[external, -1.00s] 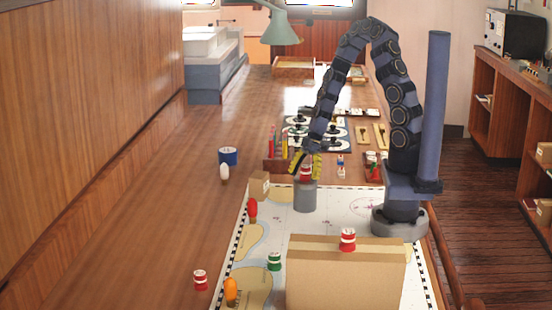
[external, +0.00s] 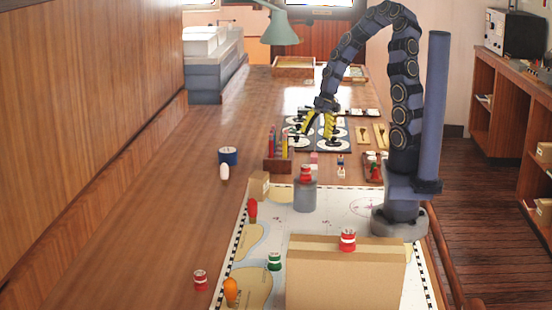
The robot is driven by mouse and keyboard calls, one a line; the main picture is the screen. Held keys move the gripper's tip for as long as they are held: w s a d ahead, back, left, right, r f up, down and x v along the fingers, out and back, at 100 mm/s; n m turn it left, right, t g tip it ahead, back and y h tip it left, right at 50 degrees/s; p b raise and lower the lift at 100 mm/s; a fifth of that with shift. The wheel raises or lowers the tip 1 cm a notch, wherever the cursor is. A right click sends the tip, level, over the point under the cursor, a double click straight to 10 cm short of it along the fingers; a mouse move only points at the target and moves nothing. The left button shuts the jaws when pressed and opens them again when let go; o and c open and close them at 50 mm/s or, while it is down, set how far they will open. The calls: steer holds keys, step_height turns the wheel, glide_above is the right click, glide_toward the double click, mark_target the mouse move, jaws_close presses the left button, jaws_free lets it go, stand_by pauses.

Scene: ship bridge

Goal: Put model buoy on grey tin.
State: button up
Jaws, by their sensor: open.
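A red and white model buoy (external: 306,173) stands upright on top of the grey tin (external: 305,197), which sits on the chart. My gripper (external: 317,137) is open and empty, above and beyond the tin, apart from the buoy. Its yellow fingers point down over the dark mats. Another red and white buoy (external: 348,239) sits on the cardboard box (external: 345,275), and one more (external: 200,279) stands on the table at the lower left.
A green and white buoy (external: 275,261), an orange bulb-shaped item (external: 231,290) and a red one (external: 253,209) are on the chart's left side. The table's left side is mostly clear.

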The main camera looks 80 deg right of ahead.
steer(key=s+a+r+m+g+h, duration=0.1)
steer(key=s+a+r+m+g, duration=0.15)
steer(key=a+r, duration=0.45)
steer(key=s+a+r+m+g+h, duration=0.2)
steer(key=s+a+r+m+h, duration=0.1)
steer(key=s+a+m, duration=0.5)
steer(key=shift+s+r+m+h, duration=0.25)
steer(key=shift+s+m+h, duration=0.4)
steer(key=shift+s, duration=0.3)
